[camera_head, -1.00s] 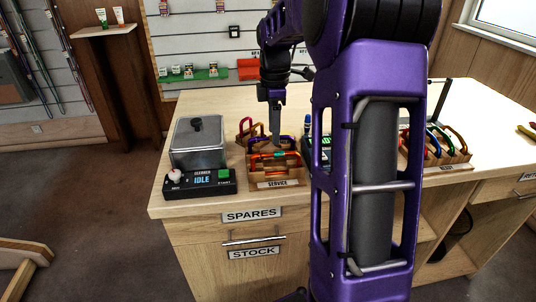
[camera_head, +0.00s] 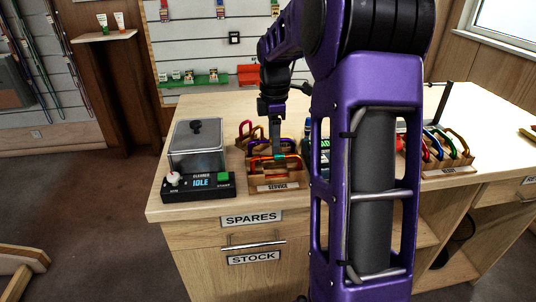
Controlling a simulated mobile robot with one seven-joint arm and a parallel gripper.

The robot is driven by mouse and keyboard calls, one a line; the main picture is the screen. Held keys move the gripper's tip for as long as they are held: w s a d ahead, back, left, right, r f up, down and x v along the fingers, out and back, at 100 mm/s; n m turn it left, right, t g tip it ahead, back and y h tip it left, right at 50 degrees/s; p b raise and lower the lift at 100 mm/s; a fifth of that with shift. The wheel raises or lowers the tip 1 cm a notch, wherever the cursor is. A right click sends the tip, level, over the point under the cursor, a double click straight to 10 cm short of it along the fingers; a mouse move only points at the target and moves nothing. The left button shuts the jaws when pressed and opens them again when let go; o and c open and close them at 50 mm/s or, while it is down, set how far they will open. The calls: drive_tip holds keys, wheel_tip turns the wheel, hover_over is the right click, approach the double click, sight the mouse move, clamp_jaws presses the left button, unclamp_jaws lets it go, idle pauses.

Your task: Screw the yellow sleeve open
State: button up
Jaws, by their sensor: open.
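Several coloured carabiners stand in the wooden SERVICE rack (camera_head: 279,187) on the counter. The front one is an orange carabiner (camera_head: 262,168) with a small teal sleeve (camera_head: 280,157). Purple and red-orange carabiners stand behind it. I cannot make out a yellow sleeve at this size. My gripper (camera_head: 277,152) points down over the rack, with its tip close to the front carabiner's teal sleeve. The jaws are open; whether they touch or surround anything cannot be told. My purple arm hides the area right of the rack.
A cleaner with a grey lidded tank (camera_head: 197,147) and an IDLE control panel (camera_head: 200,185) stands left of the rack. A second wooden rack of carabiners (camera_head: 452,164) is at the right. The counter's front left corner (camera_head: 163,208) is clear.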

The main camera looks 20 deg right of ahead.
drive_tip(key=shift+w+d+f+p, duration=0.1)
drive_tip(key=shift+w+d+p, duration=0.1)
drive_tip(key=shift+w+p, duration=0.35)
drive_tip(key=shift+w+d+p, duration=0.15)
drive_tip(key=shift+w+p, duration=0.4)
idle(0.5)
drive_tip(key=shift+r+p, duration=1.25)
drive_tip(key=shift+r, duration=0.2)
drive_tip(key=shift+s+a+b, duration=0.2)
drive_tip(key=shift+s, duration=0.4)
drive_tip(key=shift+s+a+b, duration=0.15)
drive_tip(key=shift+s+b, duration=0.05)
drive_tip(key=shift+s, duration=0.35)
drive_tip(key=shift+f, duration=0.2)
drive_tip(key=shift+w+f+b, duration=0.25)
drive_tip(key=shift+f+b, duration=0.05)
drive_tip(key=shift+f, duration=0.35)
drive_tip(key=shift+w+f+b, duration=0.2)
drive_tip(key=shift+f+b, duration=0.05)
drive_tip(key=shift+f, duration=0.4)
